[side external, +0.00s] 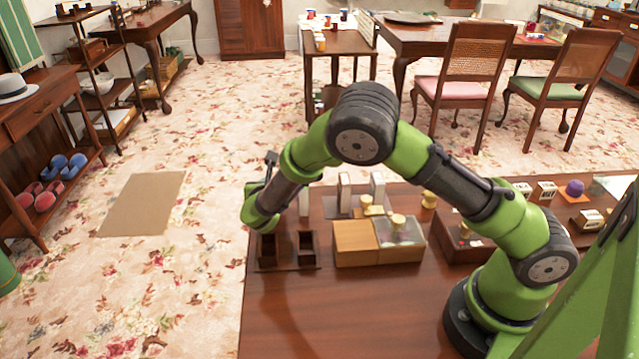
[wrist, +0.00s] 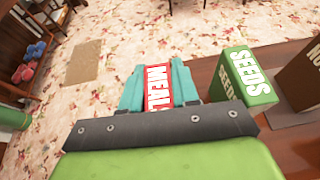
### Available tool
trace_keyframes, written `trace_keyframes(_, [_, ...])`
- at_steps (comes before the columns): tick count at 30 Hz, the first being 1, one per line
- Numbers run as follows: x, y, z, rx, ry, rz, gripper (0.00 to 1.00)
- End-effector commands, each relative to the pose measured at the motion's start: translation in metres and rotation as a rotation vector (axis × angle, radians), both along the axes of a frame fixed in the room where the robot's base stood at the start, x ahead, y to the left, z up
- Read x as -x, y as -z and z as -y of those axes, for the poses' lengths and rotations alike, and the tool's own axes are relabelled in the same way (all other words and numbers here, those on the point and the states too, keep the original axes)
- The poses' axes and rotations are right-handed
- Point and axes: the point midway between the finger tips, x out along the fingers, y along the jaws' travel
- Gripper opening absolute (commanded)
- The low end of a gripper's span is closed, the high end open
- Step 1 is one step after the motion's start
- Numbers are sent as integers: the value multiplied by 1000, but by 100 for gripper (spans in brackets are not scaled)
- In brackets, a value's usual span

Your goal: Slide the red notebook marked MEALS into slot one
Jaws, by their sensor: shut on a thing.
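My gripper (wrist: 159,74) is shut on the red notebook (wrist: 157,88), between its two teal fingers in the wrist view. A dark rack (side external: 289,268) with two box-like slots, a left one (side external: 267,250) and a right one (side external: 307,247), stands just below and beside my wrist. No slot numbers can be read.
A green SEEDS book (wrist: 245,78) stands right of my gripper, with a dark brown book (wrist: 304,72) beyond it. A wooden box (side external: 356,243) with a clear-topped half sits right of the rack. The table's front left is bare.

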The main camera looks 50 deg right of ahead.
Motion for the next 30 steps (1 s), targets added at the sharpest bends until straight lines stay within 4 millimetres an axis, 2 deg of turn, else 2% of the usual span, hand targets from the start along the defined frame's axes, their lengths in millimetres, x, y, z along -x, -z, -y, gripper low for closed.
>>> trace_keyframes(5, [0,-4,0,-1,0,2,0])
trace_keyframes(8, [0,-17,0,-2,1,4,0])
trace_keyframes(15, [-1,-66,0,-3,0,6,0])
trace_keyframes(20, [0,-90,-2,-3,-3,5,0])
trace_keyframes(23, [0,-103,-12,-12,-21,12,0])
trace_keyframes(26, [14,-111,-32,-25,-61,2,0])
trace_keyframes(30, [56,-113,-58,-37,-98,-15,0])
